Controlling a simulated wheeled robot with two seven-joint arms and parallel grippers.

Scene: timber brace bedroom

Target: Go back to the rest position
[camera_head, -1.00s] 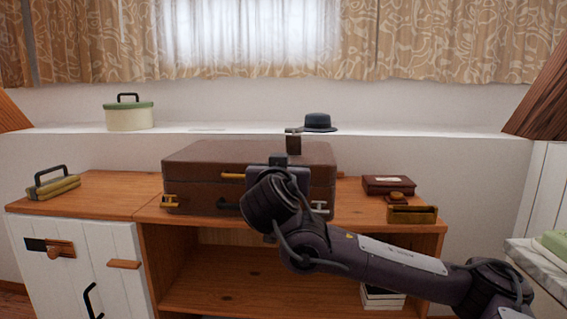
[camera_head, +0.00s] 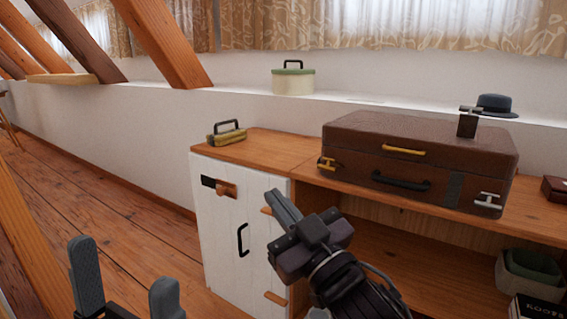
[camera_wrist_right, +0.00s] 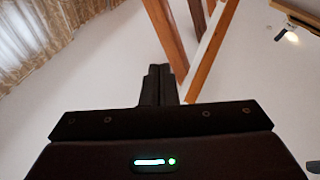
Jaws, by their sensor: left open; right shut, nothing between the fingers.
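My right gripper (camera_head: 283,207) is in front of the white cabinet in the head view, pointing up and left. Its fingers are together with nothing between them; they also show shut in the right wrist view (camera_wrist_right: 159,85). My left gripper (camera_head: 126,284) is at the bottom left of the head view. Its two fingers are upright and wide apart, with nothing between them.
A brown suitcase (camera_head: 345,146) lies on the wooden cabinet top (camera_head: 275,143). A small yellow-green case (camera_head: 227,135) with a handle stands at its left end. A green-lidded box (camera_head: 293,81) and dark hat (camera_head: 496,105) sit on the ledge. Open floor (camera_head: 110,190) lies left.

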